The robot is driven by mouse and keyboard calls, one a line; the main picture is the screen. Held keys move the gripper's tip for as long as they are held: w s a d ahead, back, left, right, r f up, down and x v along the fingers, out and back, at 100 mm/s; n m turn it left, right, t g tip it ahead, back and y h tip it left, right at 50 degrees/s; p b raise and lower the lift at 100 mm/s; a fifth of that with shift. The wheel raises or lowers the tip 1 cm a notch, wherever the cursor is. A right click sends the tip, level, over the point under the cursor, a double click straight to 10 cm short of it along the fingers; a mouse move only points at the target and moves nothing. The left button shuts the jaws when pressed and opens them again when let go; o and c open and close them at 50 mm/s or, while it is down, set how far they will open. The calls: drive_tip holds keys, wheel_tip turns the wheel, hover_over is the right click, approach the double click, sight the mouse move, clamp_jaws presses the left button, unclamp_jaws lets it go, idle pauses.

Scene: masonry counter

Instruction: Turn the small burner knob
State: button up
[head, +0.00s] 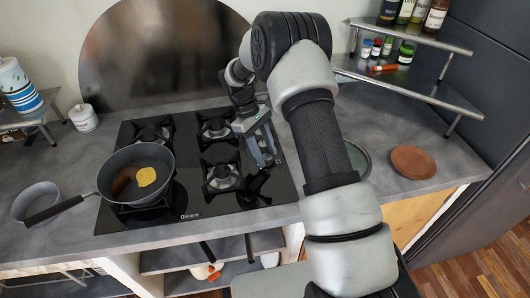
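The black glass hob (205,213) is set into the grey counter, with several dark burners on it. Dark shapes that look like the control knobs (254,187) sit at its right side, near the front. They are small and low in contrast, so I cannot tell which one is the small burner knob or how it is turned. My gripper (266,158) points down over the right part of the hob, just behind these shapes. Its two fingers look apart, with nothing seen between them. I cannot tell whether they touch a knob. My arm hides part of the hob's right side.
A frying pan (115,168) with a yellow and a brown piece of food stands on the front left burner. A round brown board (413,162) lies at the right. A bottle shelf (420,92) stands behind it.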

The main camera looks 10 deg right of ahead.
drive_tip(key=shift+o, duration=0.3)
drive_tip(key=v, duration=1.7)
drive_tip(key=shift+r, duration=0.25)
